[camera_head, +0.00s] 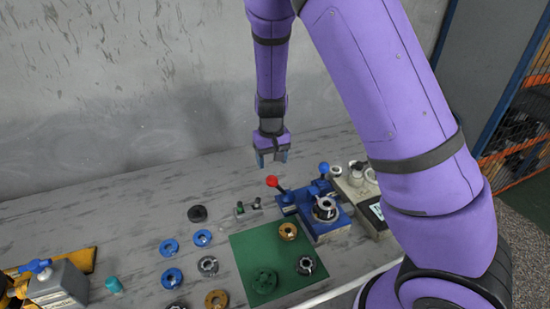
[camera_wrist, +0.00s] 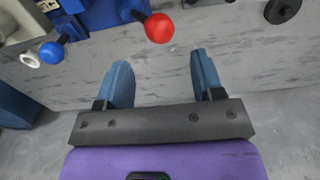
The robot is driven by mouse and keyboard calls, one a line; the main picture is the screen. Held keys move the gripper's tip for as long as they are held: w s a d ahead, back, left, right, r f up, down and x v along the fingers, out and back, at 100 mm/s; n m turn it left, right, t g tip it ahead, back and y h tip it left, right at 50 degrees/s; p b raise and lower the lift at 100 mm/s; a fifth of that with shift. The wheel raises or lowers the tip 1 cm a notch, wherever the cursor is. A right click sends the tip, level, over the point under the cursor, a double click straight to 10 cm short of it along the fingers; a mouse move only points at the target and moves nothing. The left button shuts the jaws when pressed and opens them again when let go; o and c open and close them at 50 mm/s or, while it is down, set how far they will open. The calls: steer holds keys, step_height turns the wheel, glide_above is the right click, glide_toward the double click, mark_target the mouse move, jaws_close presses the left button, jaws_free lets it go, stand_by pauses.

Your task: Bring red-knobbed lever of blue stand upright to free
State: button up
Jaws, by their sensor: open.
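The blue stand (camera_head: 328,228) sits on the table right of the green mat. Its red-knobbed lever (camera_head: 272,182) leans to the left in the head view, with the red ball at its upper end. In the wrist view the red knob (camera_wrist: 159,28) is at the top centre, beyond the fingertips, and part of the blue stand (camera_wrist: 97,14) is at the top left. My gripper (camera_head: 272,157) is open and empty, above and behind the lever. In the wrist view the gripper (camera_wrist: 160,75) has its two blue fingers wide apart, touching nothing.
A blue-knobbed lever (camera_head: 324,168) stands close by on the right and also shows in the wrist view (camera_wrist: 52,52). The green mat (camera_head: 245,250) holds several round parts. Blue rings (camera_head: 202,238) lie to its left. A grey wall (camera_head: 150,80) rises behind the table.

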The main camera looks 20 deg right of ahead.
mark_target(272, 176)
steer(key=shift+f, duration=4.55)
steer(key=c, duration=0.5)
steer(key=shift+c, duration=0.2)
